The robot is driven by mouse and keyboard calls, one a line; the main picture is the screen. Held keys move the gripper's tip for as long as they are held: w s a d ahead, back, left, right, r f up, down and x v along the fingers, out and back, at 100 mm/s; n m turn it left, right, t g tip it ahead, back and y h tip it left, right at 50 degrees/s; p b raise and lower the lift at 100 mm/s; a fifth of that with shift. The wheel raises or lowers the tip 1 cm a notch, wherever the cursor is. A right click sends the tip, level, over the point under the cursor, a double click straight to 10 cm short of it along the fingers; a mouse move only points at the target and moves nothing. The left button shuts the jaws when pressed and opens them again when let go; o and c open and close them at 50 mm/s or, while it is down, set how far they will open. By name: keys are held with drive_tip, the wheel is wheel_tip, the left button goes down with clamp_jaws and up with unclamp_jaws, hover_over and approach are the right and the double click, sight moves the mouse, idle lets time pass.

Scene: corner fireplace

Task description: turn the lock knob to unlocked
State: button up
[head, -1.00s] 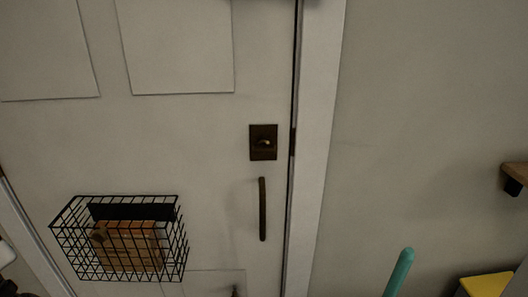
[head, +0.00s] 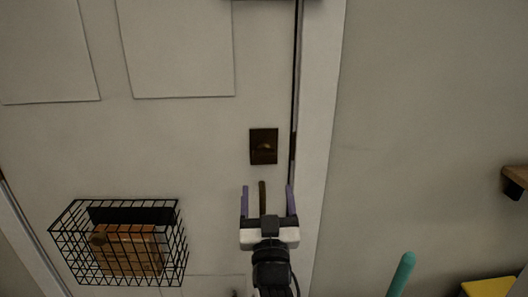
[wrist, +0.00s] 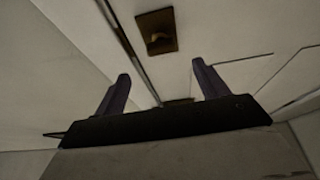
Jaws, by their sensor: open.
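The lock knob (head: 264,147) is a small dark bronze turn piece on a square dark plate, on the door (head: 190,150) near its right edge. It also shows in the wrist view as the lock knob (wrist: 158,38) on its brown plate, beyond the fingertips. My gripper (head: 268,188) is open and empty, with purple fingers pointing up, below the lock plate and apart from the knob. In the wrist view my gripper (wrist: 160,75) has its two fingers spread wide. The door handle (head: 262,196) shows between the fingers in the head view; its lower part is hidden behind my gripper.
A black wire basket (head: 179,243) with a wooden item inside hangs on the door at lower left. A teal pole (head: 402,274) and a yellow object (head: 488,287) are at lower right. A wooden shelf end (head: 516,178) juts in at right. The door around the lock is clear.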

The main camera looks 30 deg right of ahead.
sight(265, 157)
drive_tip(key=p+x, duration=0.3)
drive_tip(key=x, duration=0.7)
drive_tip(key=shift+w+r, duration=0.1)
drive_tip(key=shift+r, duration=0.15)
drive_tip(key=shift+p+x, duration=0.45)
drive_tip(key=shift+x, duration=0.35)
drive_tip(key=shift+f, duration=0.1)
drive_tip(key=c, duration=1)
